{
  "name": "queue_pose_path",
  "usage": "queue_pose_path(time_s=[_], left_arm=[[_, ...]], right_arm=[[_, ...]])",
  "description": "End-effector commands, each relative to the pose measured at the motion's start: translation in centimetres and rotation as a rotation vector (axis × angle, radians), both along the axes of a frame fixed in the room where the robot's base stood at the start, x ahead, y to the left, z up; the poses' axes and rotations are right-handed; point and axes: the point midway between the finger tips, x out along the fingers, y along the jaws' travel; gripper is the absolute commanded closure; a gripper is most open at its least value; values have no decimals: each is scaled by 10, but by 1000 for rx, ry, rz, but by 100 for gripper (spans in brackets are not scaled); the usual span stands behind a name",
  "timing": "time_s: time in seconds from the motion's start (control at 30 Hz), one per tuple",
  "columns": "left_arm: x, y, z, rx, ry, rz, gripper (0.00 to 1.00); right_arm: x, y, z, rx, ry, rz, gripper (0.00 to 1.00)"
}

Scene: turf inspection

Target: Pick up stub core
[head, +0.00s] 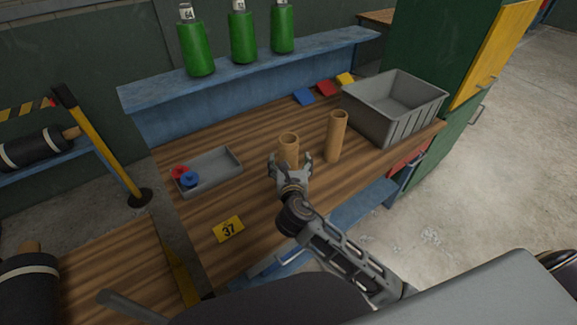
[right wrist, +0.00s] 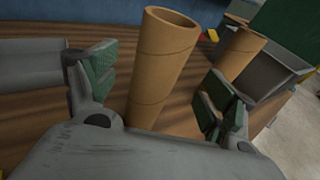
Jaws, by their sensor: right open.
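Two brown cardboard cores stand upright on the wooden bench. The left core (head: 289,143) is directly in front of my right gripper (head: 290,162), which hides its lower part in the head view. In the right wrist view this core (right wrist: 161,60) stands between the two spread green-padded fingers, with gaps on both sides. The right core (head: 337,136) stands a little to the right and looks taller in the head view; it also shows beyond the right finger in the wrist view (right wrist: 238,58). My right gripper is open and holds nothing. My left gripper is not in view.
A grey bin (head: 392,110) stands behind the right core. A shallow grey tray (head: 222,166) with red and blue pieces lies left. A yellow 37 card (head: 229,230) lies in front. Green bottles (head: 242,38) stand on the blue shelf (head: 160,91). Bare bench lies between tray and cores.

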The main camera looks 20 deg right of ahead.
Motion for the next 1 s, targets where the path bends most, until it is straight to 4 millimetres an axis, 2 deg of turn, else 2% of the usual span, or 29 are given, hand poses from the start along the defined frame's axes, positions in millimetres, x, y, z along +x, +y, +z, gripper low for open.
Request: queue_pose_path(time_s=[0.13,0.57,1.0], left_arm=[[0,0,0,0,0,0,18],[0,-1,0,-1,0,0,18],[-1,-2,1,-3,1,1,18]], right_arm=[[7,-2,-1,1,0,0,16],[10,-3,-2,1,1,-1,16],[49,-11,-7,1,1,-1,16]])
